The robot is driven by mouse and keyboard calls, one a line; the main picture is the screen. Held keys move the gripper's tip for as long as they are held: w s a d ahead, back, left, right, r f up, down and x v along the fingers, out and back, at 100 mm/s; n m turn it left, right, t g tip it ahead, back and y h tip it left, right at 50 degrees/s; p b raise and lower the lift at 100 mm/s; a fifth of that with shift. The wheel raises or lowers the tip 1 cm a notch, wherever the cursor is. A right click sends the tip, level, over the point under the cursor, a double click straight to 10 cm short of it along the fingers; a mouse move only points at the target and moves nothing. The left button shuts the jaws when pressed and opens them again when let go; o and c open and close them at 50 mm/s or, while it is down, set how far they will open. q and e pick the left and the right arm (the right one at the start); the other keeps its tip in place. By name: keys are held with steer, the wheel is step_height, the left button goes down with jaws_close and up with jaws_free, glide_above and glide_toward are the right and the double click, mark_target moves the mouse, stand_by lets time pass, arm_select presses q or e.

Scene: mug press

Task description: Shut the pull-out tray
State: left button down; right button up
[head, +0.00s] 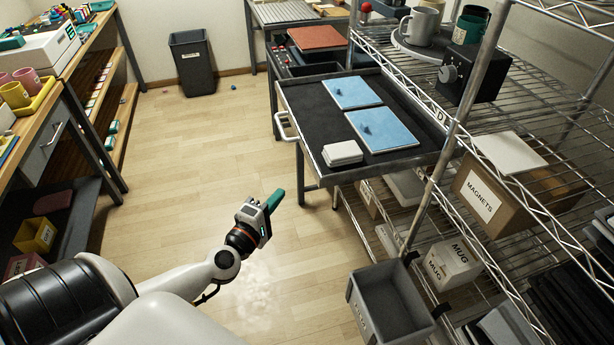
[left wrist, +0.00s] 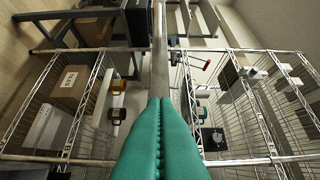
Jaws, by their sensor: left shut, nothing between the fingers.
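The pull-out tray (head: 307,104) has a dark top and a grey metal rim. It stands out to the left of the wire rack in the head view. Its pale handle (head: 284,127) is on its left side. Two blue panels (head: 379,130) and a small white stack (head: 342,153) lie on it. My left gripper (head: 275,199) has green fingers, shut with nothing between them. It is over the floor, in front of and below the tray in the picture, apart from it. The fingers also show in the left wrist view. I cannot make out the tray there. My right gripper is not in view.
The wire rack (head: 463,113) at right holds mugs (head: 420,27), a black box with a knob (head: 473,75) and a magnets carton (head: 490,195). A grey bin (head: 390,300) is low in front. A workbench (head: 75,70) lines the left. The floor between is mostly clear.

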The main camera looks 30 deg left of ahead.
arm_select(q)
glide_toward(313, 170)
steer(key=w+a, duration=0.2)
steer(key=a, duration=0.1)
steer(key=shift+w+d+r+p, duration=0.15)
steer(key=shift+w+d, duration=0.25)
steer(key=shift+w, duration=0.25)
steer(key=shift+w+d+f+p, duration=0.1)
steer(key=shift+w+d, duration=0.3)
steer(key=shift+w, duration=0.25)
steer(key=shift+w+d+r+p, duration=0.15)
steer(key=shift+w+d, duration=0.25)
steer(key=shift+w, duration=0.25)
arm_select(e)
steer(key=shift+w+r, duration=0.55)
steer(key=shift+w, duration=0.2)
